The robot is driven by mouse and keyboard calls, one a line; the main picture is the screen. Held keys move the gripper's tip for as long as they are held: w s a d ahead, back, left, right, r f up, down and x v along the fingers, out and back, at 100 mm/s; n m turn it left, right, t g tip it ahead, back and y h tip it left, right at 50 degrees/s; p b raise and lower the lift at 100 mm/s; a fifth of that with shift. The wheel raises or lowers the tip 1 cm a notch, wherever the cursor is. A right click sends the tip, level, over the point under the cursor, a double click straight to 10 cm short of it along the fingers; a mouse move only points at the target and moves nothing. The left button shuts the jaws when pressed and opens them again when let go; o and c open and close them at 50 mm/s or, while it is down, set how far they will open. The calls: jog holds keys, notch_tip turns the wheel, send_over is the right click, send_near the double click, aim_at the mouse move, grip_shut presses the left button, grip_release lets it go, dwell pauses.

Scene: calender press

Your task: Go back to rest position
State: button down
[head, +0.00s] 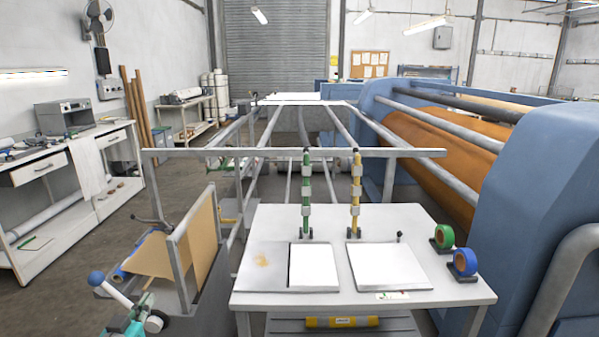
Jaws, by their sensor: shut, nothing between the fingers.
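Part of my arm shows at the lower left edge of the head view, with white links, a teal joint and a blue cap. I cannot make out my gripper or its fingers in this view. No object is seen held by the visible part of the arm. The arm part is to the left of the white table (335,301) and in front of the grey frame holding a brown sheet (165,257).
Two white panels (313,266) (388,267), a green tape roll (444,236) and a blue tape roll (465,262) are on the table. The blue press (540,170) fills the right side. A workbench (70,195) stands left.

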jog(key=s+d+f+n+g+y, duration=0.2)
jog(key=s+d+f+n, duration=0.15)
jog(key=d+f, duration=1.65)
jog(key=s+d+f+g, duration=0.2)
jog(key=s+d+f, duration=0.8)
jog(key=s+d, duration=0.45)
jog(key=s+d+r, duration=0.2)
jog(key=s+d, duration=1.2)
jog(key=s, duration=0.4)
jog(key=s+d+r+m+h, duration=0.1)
jog(key=s+d+r+m, duration=0.1)
jog(key=s+r, duration=0.6)
jog(key=s+d+r+m+t+h, duration=0.1)
jog(key=s+d+r, duration=0.3)
jog(key=s+r, duration=0.4)
jog(key=shift+r+m+t, duration=0.3)
jog(key=shift+r+m, duration=0.05)
jog(key=shift+r, duration=0.3)
